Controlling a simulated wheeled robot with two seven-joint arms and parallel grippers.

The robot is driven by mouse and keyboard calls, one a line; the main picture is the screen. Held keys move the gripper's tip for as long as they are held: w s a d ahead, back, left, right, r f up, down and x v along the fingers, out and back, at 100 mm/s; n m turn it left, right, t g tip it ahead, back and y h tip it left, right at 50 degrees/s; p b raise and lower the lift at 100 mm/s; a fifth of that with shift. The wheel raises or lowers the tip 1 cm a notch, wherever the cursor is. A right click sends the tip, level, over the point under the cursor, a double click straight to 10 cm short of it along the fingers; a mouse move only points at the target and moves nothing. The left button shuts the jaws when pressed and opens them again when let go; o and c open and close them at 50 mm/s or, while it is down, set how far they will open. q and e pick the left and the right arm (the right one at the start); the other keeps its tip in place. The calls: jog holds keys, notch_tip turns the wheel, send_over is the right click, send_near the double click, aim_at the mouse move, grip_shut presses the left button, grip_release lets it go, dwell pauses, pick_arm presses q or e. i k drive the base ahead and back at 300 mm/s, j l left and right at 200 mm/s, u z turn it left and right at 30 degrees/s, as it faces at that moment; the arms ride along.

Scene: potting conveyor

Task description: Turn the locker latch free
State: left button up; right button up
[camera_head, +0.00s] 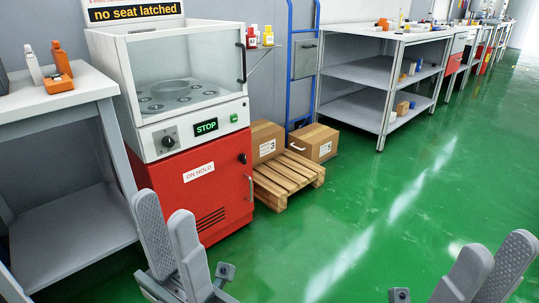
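The red locker (205,212) is the lower part of a machine at the left centre, with a white "ON HOLD" label on its door, which looks closed. A small black latch knob (242,158) sits near the door's upper right edge; its exact turn is too small to tell. A pale bar handle (250,187) is below it. My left gripper (165,207) is open and empty, low in the view, in front of the locker and apart from the latch. My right gripper (499,251) is open and empty at the lower right, far from the locker.
Above the locker is a glass-fronted chamber (185,80) with a dial (168,142) and a "STOP" display (206,126). A wooden pallet (290,182) with cardboard boxes stands to the right. A grey bench (60,97) is at the left. The green floor (390,195) at right is clear.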

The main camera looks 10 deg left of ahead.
aim_at(241, 157)
jog(key=i+l, duration=0.15)
jog(key=l, duration=0.2)
jog(key=i+l, duration=0.2)
jog(key=i+l+u, duration=0.1)
jog(key=l, duration=0.35)
jog(key=i+l, duration=0.2)
jog(key=l, duration=0.15)
jog(key=i+l, duration=0.15)
jog(key=l, duration=0.2)
jog(key=i+l, duration=0.15)
jog(key=l, duration=0.15)
jog(key=u, duration=0.05)
